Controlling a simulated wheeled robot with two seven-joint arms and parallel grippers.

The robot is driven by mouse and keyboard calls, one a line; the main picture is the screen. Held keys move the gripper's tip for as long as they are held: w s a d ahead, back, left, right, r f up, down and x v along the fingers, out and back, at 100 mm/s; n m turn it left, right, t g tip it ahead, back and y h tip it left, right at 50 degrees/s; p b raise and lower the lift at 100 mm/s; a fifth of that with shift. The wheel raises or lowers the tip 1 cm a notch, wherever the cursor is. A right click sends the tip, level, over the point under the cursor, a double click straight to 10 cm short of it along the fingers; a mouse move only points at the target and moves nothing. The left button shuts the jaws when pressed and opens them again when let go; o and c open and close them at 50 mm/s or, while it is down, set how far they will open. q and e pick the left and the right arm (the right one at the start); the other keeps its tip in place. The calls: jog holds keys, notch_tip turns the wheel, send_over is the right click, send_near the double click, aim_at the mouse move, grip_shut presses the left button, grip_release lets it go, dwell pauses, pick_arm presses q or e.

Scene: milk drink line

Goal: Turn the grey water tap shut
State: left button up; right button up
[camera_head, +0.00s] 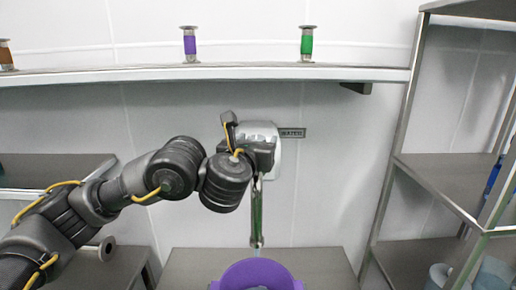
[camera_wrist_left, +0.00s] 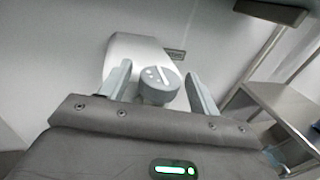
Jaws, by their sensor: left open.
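The grey water tap (camera_head: 262,129) is on the back wall beside a small WATER sign (camera_head: 292,133). In the left wrist view its round knob (camera_wrist_left: 160,88), with a white bar and dots on its face, lies between the two fingers of my left gripper (camera_wrist_left: 160,70). The fingers are open, with a visible gap on each side of the knob. In the head view my left wrist and gripper cover part of the tap, and the fingertips are hard to make out. A shiny spout pipe (camera_head: 257,215) hangs below. My right gripper is not in view.
A purple bucket (camera_head: 238,275) stands below the pipe on a metal table (camera_head: 318,262). A shelf above (camera_head: 250,73) carries several coloured-band metal pieces, purple (camera_head: 190,42) and green (camera_head: 307,42) among them. A metal rack (camera_head: 440,180) stands at right.

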pick_arm(q)
jog(key=shift+x, duration=1.05)
jog(key=shift+c, duration=0.2)
